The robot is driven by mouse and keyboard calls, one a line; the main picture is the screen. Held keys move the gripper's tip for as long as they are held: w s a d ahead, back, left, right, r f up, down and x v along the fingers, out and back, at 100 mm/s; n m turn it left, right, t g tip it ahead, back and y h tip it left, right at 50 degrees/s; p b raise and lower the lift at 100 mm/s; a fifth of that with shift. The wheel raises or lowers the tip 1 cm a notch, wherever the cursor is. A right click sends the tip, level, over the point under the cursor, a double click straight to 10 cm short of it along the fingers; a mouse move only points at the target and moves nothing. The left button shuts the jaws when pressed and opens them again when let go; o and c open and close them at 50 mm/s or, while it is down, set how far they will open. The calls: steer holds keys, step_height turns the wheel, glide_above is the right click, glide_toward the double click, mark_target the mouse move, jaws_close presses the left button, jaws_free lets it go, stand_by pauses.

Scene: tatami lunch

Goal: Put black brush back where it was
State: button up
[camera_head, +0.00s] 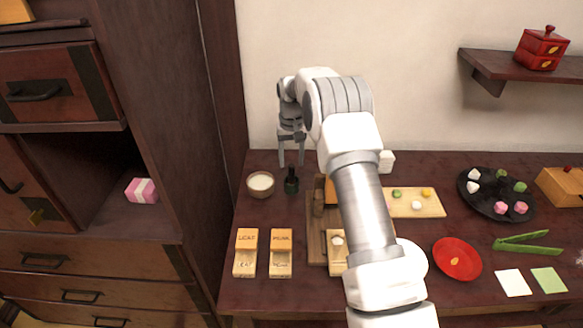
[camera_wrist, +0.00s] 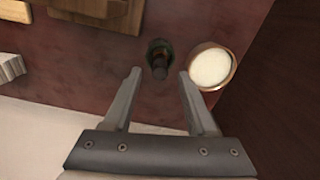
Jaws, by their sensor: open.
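A small dark upright item (camera_head: 291,181), which looks like the black brush in a dark green holder, stands on the table near the wall. In the wrist view the dark item (camera_wrist: 159,58) shows a brownish-black top over a dark green round base, just beyond and between my fingertips. My gripper (camera_head: 292,165) points down near it; in the wrist view my gripper (camera_wrist: 160,74) is open with nothing between its fingers. Where brush and holder meet is too small to tell.
A bowl of white content (camera_head: 260,184) stands close left of the dark item; it also shows in the wrist view (camera_wrist: 210,68). A wooden tray (camera_head: 315,240) lies to the right, partly behind my arm. A tall cabinet (camera_head: 165,100) borders the left.

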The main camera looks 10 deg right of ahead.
step_height(320, 180, up, 7)
steer(key=shift+r+p, duration=0.1)
steer(key=shift+p, duration=0.25)
steer(key=s+r+t, duration=0.3)
steer(key=s+r, duration=1.3)
steer(key=r, duration=0.4)
steer(key=s+f+t, duration=0.2)
steer(key=s, duration=2.3)
steer(key=shift+s+t, duration=0.2)
steer(key=shift+t, duration=0.1)
